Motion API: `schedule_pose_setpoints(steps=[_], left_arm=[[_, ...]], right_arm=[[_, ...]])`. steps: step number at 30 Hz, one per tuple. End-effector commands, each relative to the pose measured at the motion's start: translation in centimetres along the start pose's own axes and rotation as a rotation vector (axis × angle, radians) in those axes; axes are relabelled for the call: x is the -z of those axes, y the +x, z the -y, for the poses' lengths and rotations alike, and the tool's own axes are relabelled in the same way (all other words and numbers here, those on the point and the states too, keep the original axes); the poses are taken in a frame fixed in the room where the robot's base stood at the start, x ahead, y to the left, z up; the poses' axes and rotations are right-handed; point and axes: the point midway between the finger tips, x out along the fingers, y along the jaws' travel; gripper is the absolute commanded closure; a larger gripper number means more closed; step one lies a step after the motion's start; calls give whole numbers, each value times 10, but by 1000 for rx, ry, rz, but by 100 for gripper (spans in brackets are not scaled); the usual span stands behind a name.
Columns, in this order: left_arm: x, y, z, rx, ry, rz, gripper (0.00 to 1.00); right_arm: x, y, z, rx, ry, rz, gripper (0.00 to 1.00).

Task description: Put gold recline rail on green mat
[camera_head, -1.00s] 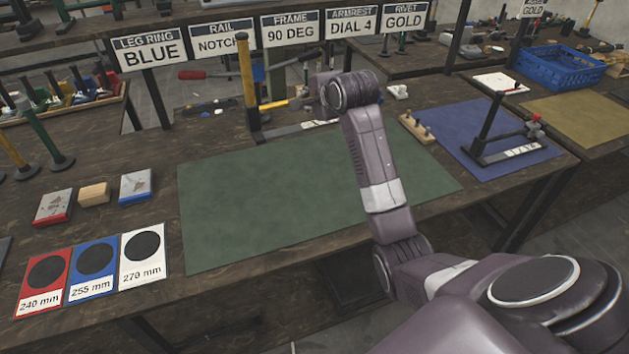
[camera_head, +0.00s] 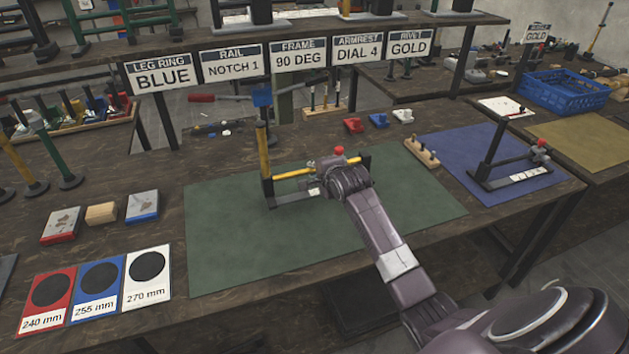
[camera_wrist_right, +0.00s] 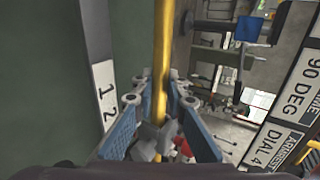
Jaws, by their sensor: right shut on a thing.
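The gold recline rail (camera_head: 293,172) has a gold crossbar, a gold upright at its left end and a dark lower bar with a white label. It appears upright over the back middle of the green mat (camera_head: 235,250); I cannot tell whether it touches. My right gripper (camera_head: 319,174) is shut on the crossbar, partly hidden by my wrist. In the right wrist view, the gold bar (camera_wrist_right: 161,50) runs between the blue fingers of my right gripper (camera_wrist_right: 160,112). The label there (camera_wrist_right: 103,85) reads 1 and 2. My left gripper is out of view.
Right of the green mat are a wooden peg block (camera_head: 422,152) and a blue mat (camera_head: 452,145) bearing a dark frame (camera_head: 490,160). Red, blue and white parts stand behind. Signs (camera_head: 298,60) hang above the back. The green mat's front is clear.

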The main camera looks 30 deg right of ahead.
Motion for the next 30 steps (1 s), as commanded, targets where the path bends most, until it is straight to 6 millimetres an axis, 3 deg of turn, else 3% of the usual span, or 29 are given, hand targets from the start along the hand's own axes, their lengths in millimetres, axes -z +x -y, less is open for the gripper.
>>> schedule_pose_setpoints(steps=[7,19,20,24,30], left_arm=[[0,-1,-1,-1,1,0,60],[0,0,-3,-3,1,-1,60],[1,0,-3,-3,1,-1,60],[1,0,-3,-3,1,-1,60],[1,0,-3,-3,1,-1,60]], right_arm=[[1,16,-29,0,-1,-1,100],[0,19,-34,2,0,0,100],[0,20,-36,-3,-1,0,84],[0,20,-36,-4,-1,0,70],[0,19,-36,-4,-1,0,70]])
